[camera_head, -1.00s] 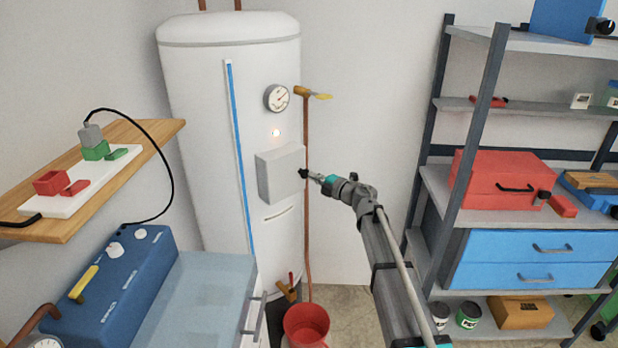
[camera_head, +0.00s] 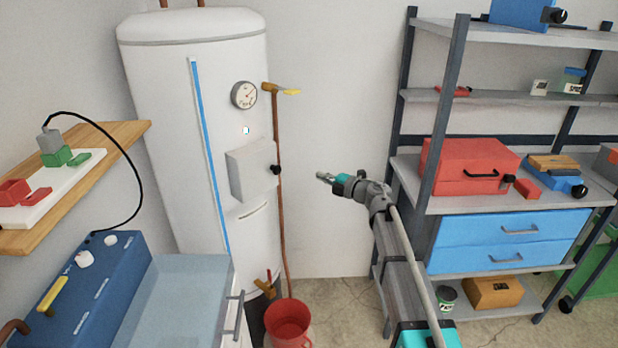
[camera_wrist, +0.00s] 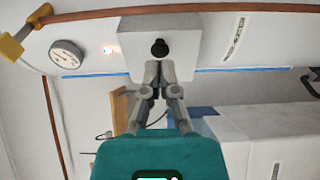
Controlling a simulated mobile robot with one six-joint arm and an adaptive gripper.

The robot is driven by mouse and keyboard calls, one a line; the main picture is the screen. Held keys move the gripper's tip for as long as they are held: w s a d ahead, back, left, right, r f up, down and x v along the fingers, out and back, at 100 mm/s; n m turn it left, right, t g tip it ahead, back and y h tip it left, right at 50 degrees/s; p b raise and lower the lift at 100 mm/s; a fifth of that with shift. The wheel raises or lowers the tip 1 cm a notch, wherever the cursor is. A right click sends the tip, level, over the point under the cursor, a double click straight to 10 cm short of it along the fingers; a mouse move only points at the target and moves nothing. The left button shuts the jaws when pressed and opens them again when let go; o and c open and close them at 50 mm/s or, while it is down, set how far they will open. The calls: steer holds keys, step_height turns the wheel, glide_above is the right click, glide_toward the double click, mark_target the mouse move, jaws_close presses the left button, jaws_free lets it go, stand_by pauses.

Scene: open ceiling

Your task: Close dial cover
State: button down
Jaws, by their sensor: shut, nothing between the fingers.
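The dial cover is a pale grey box-shaped cover (camera_head: 248,172) on the front of the white boiler (camera_head: 165,110), with a black knob (camera_head: 276,169) on its right side. It sits against the boiler with no clear gap in the head view. In the wrist view the cover (camera_wrist: 190,40) and its knob (camera_wrist: 159,47) are just beyond the fingertips. My gripper (camera_head: 322,176) is right of the knob, apart from it, with its fingers together and empty. The gripper also shows in the wrist view (camera_wrist: 155,88). Any dial behind the cover is hidden.
A round gauge (camera_head: 244,95), a small light (camera_head: 246,130) and a yellow-handled valve (camera_head: 280,90) are above the cover. A copper pipe (camera_head: 283,220) runs down beside it. A red bucket (camera_head: 287,322) stands below. Shelving (camera_head: 425,190) is at right, with bare wall between.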

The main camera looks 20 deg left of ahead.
steer(key=shift+w+d, duration=0.3)
steer(key=shift+d, duration=0.5)
